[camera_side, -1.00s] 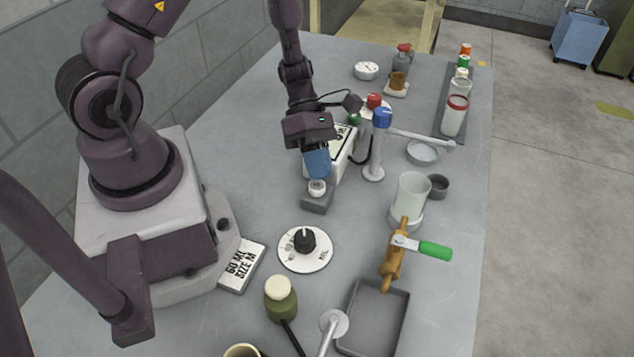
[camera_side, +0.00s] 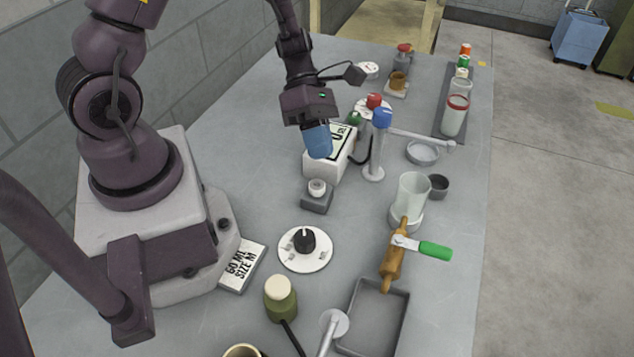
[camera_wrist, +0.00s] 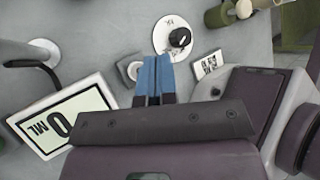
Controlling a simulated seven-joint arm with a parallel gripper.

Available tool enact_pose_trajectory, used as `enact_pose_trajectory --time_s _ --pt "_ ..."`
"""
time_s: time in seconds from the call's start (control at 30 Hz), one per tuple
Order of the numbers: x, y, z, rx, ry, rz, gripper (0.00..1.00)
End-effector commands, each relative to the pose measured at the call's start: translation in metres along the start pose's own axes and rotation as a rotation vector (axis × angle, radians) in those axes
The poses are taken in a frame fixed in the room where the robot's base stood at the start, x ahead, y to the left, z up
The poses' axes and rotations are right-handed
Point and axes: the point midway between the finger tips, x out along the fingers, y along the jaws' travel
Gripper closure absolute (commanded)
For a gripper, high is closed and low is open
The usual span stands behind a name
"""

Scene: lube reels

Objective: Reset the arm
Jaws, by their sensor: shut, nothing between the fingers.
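My gripper (camera_side: 319,152) has blue fingers, which are pressed together with nothing between them. It hangs above the table, in front of the white display box (camera_side: 322,164) in the side view and above the small grey block with a white round button (camera_side: 317,187). In the wrist view the shut blue fingers (camera_wrist: 155,60) point toward the white dial plate, and the grey block (camera_wrist: 131,69) shows just left of them. The display box (camera_wrist: 66,115) lies to the lower left there and reads 0 ML.
A black-knobbed dial (camera_side: 305,247) and a card reading 60 ML SIZE M (camera_side: 241,266) lie nearer the camera. A blue-topped post with a spout (camera_side: 376,150) stands right of the box.

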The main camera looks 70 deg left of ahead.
Motion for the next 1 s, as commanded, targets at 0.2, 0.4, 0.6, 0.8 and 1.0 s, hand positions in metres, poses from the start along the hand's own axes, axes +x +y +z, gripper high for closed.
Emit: enact_pose_trajectory --time_s 0.2,0.4,0.6,0.8,1.0 --pt "0.000 0.000 0.000 0.007 0.000 0.000 1.00" --pt "0.001 -0.005 -0.009 0.195 0.044 -0.025 1.00" --pt "-0.021 -0.031 -0.013 0.698 0.199 -0.069 1.00" --pt "-0.055 -0.057 -0.001 1.189 0.385 -0.080 1.00" --pt "-0.097 -0.090 0.017 1.705 0.659 -0.081 1.00"
